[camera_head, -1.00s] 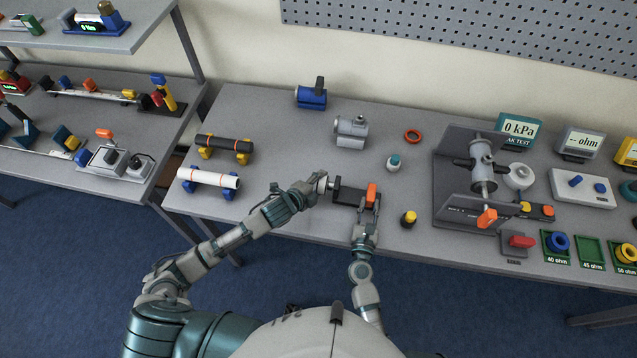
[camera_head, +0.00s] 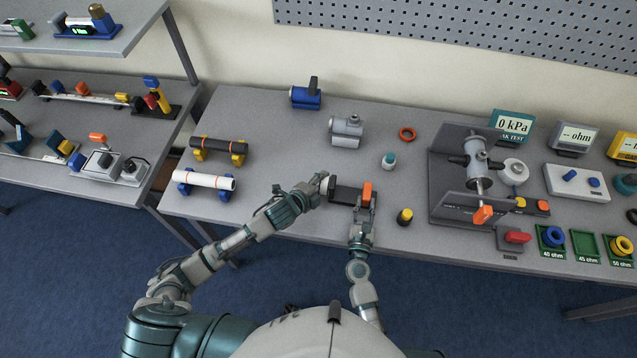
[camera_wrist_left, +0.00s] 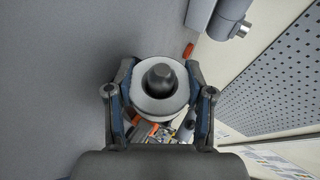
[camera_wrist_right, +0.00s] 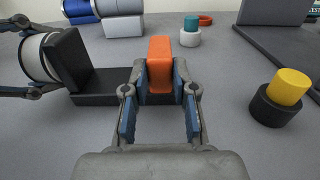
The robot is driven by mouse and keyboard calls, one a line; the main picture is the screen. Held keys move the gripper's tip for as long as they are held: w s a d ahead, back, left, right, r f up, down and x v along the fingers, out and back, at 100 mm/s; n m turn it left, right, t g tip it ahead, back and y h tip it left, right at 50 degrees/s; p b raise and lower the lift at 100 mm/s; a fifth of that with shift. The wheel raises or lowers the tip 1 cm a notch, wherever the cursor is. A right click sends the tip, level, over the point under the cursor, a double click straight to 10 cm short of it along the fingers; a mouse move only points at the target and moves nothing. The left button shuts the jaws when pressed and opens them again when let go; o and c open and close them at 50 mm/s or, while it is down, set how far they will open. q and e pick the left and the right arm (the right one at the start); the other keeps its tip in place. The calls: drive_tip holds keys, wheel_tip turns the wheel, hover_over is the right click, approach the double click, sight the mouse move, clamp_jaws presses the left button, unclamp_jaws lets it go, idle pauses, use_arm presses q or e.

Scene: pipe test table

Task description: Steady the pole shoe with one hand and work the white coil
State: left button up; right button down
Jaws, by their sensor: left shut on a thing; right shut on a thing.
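The pole shoe (camera_head: 347,194) is a black base with an upright plate and an orange block (camera_wrist_right: 160,64), lying on the table's front part. The white coil (camera_wrist_right: 38,58) is a thick ring next to the upright plate; in the right wrist view it looks to be against it. In the left wrist view, the coil (camera_wrist_left: 158,108) surrounds a dark round core (camera_wrist_left: 160,78). My left gripper (camera_wrist_left: 160,88) is shut on the coil from both sides. My right gripper (camera_wrist_right: 160,90) is shut on the orange block. The plate hides the coil's inner face.
A yellow-topped black cylinder (camera_head: 404,217) stands to the right, a teal-topped white one (camera_head: 388,161) behind. A grey fitting (camera_head: 346,130) and an orange ring (camera_head: 407,134) lie further back. A grey fixture (camera_head: 470,185) stands right. The table between is clear.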

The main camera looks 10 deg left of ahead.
use_arm(q)
drive_tip(key=shift+d, duration=0.15)
use_arm(e)
drive_tip(key=shift+a, duration=0.1)
use_arm(q)
drive_tip(key=o, duration=1.4)
drive_tip(key=v, duration=1.2)
drive_tip(key=shift+w, duration=0.1)
use_arm(e)
drive_tip(key=c, duration=0.8)
unclamp_jaws()
drive_tip(key=shift+c, duration=0.2)
drive_tip(key=shift+s, duration=0.1)
